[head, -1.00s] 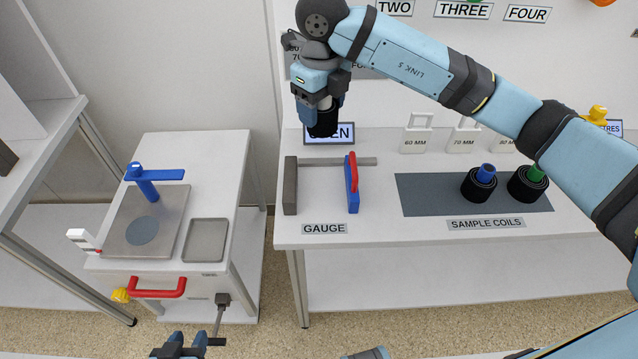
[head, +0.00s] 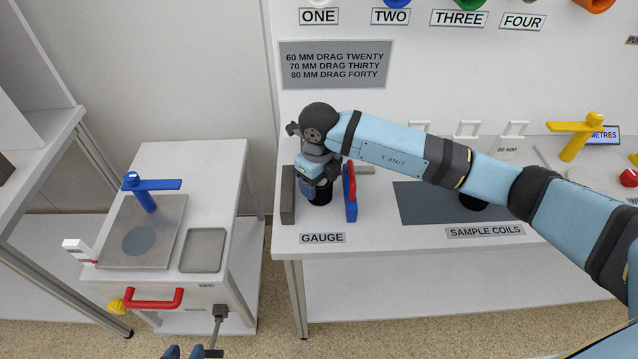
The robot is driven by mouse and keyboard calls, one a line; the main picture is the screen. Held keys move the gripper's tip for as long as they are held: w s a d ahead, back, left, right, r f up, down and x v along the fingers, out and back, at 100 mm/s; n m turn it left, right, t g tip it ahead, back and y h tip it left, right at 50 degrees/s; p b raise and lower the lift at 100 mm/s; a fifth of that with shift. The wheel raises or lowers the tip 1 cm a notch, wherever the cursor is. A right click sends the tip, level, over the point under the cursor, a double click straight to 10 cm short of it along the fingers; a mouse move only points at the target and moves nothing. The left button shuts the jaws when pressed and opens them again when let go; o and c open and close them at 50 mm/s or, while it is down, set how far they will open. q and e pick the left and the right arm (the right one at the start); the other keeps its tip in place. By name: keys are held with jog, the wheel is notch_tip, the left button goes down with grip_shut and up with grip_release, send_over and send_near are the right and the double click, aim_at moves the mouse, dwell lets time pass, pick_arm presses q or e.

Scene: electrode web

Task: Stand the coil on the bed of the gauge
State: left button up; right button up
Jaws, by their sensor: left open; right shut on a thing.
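The gauge has a grey fixed block (head: 288,195) on the left and a blue slider (head: 350,192) with a red handle on the right, with a grey bar behind. My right gripper (head: 318,186) is shut on a black coil (head: 320,196) and holds it upright between the block and the slider. The gripper hides the coil's top, and I cannot tell whether its base touches the bed. My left gripper (head: 192,352) is open at the bottom edge, mostly out of view, below the small cabinet.
A dark mat (head: 420,203) marked sample coils lies to the right, partly hidden by my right arm. A white cabinet (head: 222,205) with a blue-handled post, a grey tray (head: 203,250) and a red handle (head: 155,300) stands left. A yellow post (head: 574,142) stands at the right.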

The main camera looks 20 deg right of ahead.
jog(key=shift+f, duration=0.55)
jog(key=shift+f, duration=0.15)
jog(key=o, duration=1.1)
jog(key=shift+c, duration=0.2)
jog(key=shift+r, duration=0.3)
notch_tip(320, 180, up, 10)
jog(key=shift+r, duration=0.9)
